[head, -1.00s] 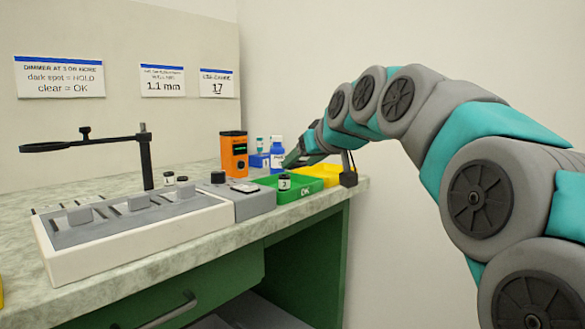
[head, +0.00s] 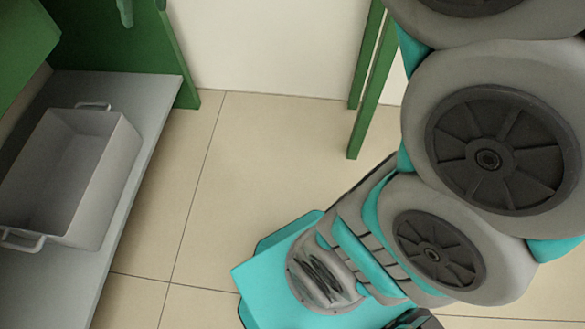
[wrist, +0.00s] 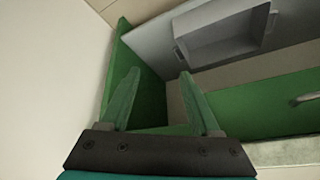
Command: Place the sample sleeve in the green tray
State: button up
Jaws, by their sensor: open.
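My gripper (wrist: 159,72) shows in the wrist view, its two green fingers apart with nothing between them. Beyond the fingers are green panels of the bench and a grey shelf, not the bench top's contents. The sample sleeve and the green tray are in neither current view. A second ago the head view showed the green tray marked OK on the bench, with a small dark-topped cylinder at it; I cannot tell if that is the sleeve.
A grey bin (head: 75,175) with handles stands on a grey lower shelf (head: 120,190) in the head view; the bin also shows in the wrist view (wrist: 222,45). Green bench legs (head: 372,85) stand at the top. Tiled floor (head: 235,175) lies clear between the shelf and me.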

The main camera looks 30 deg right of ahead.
jog(key=s+d+f+m+g+h, duration=0.1)
jog(key=s+d+f+g, duration=0.1)
jog(key=s+f, duration=0.4)
jog(key=s+d+f+m+g+h, duration=0.1)
jog(key=s+d+f, duration=0.3)
jog(key=s, duration=0.9)
jog(key=s+d+f+m+g, duration=0.1)
jog(key=s+d+f+g, duration=0.2)
jog(key=s+f, duration=0.6)
jog(key=shift+s+d+f+m+g+h, duration=0.2)
jog(key=shift+d+f+m+g+h, duration=0.15)
jog(key=shift+g, duration=0.25)
jog(key=shift+a, duration=0.1)
notch_tip(320, 180, up, 8)
jog(key=p, duration=0.8)
